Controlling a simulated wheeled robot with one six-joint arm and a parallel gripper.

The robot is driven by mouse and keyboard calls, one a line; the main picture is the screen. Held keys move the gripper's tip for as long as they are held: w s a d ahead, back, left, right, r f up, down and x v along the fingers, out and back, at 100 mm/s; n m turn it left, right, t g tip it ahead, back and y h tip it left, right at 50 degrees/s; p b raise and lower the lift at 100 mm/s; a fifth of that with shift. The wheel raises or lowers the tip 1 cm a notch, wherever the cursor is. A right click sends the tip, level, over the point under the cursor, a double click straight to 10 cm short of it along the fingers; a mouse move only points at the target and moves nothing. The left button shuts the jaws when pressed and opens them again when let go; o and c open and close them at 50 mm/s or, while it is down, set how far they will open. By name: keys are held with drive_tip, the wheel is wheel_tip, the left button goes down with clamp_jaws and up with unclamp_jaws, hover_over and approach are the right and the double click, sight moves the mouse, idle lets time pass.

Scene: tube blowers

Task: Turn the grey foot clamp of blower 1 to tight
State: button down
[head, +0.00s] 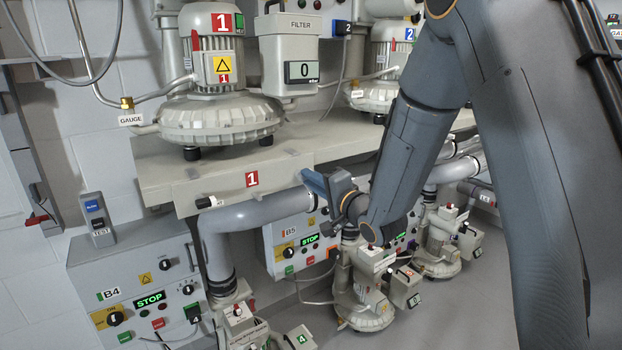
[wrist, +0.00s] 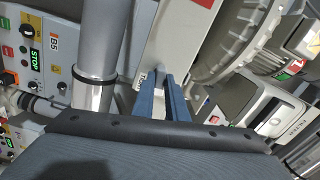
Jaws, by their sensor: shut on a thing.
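Blower 1 (head: 220,85) is a pale grey machine with a red 1 label, standing on dark feet on a shelf (head: 160,162). My gripper (head: 314,182) is at the right part of the shelf's front edge, below and right of the blower. In the wrist view its two blue fingers (wrist: 156,82) reach the pale front panel (wrist: 165,40) and are shut on a small part between them. This fits the grey foot clamp, but the fingers hide most of it, and its turn cannot be read. Blower 1 also shows in the wrist view (wrist: 235,40).
A short black-tipped lever (head: 207,202) sticks out at the left of the shelf front. A grey pipe (head: 255,214) runs close under the shelf and beside my fingers in the wrist view (wrist: 97,50). Control box B4 (head: 140,290) and smaller blowers (head: 362,300) stand below.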

drive_tip(key=shift+m, duration=1.2)
drive_tip(key=c, duration=1.8)
unclamp_jaws()
drive_tip(key=shift+o, duration=0.2)
drive_tip(key=b+v, duration=0.2)
drive_tip(key=v, duration=0.5)
drive_tip(key=shift+s+d, duration=0.25)
drive_tip(key=shift+s, duration=0.1)
drive_tip(key=shift+f, duration=0.1)
